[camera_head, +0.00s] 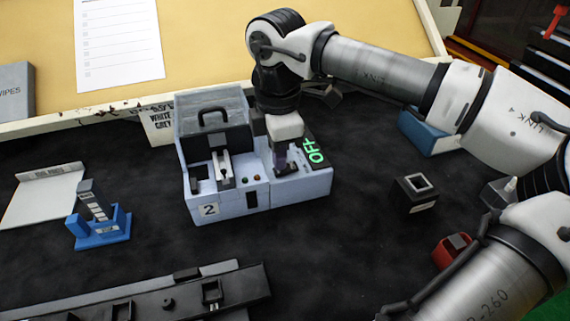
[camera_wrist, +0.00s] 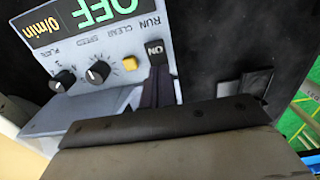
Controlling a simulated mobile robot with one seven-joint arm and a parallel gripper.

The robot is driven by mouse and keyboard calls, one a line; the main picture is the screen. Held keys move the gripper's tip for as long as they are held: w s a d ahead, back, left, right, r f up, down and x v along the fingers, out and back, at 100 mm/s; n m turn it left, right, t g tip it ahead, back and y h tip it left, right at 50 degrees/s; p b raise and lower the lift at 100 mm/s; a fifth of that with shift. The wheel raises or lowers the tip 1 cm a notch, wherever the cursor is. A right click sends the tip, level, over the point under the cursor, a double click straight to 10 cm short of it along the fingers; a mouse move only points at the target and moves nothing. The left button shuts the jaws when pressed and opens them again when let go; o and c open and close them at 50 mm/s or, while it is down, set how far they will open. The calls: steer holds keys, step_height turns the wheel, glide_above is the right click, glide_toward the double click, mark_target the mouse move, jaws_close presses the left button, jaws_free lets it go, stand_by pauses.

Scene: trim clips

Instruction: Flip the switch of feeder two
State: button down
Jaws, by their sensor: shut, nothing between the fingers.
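Feeder two (camera_head: 234,199) is a pale blue-grey machine with a "2" label and a clear lidded hopper. Its panel shows green "OFF" on the display (camera_head: 315,150), also seen upside down in the wrist view (camera_wrist: 92,14). My gripper (camera_head: 281,163) is shut and empty, pointing down over the right part of the feeder. In the wrist view its dark fingertips (camera_wrist: 156,92) are right next to the switch, hiding its lower part. I cannot tell whether they touch it.
Two black knobs (camera_wrist: 97,72) and a yellow button (camera_wrist: 130,63) sit near the switch. A blue stand (camera_head: 103,230) is at left, a black block (camera_head: 416,192) at right, and a dark rail (camera_head: 165,300) in front. The dark mat is clear between them.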

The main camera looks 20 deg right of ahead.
step_height(320, 180, up, 6)
steer(key=p, duration=0.3)
steer(key=shift+r, duration=0.2)
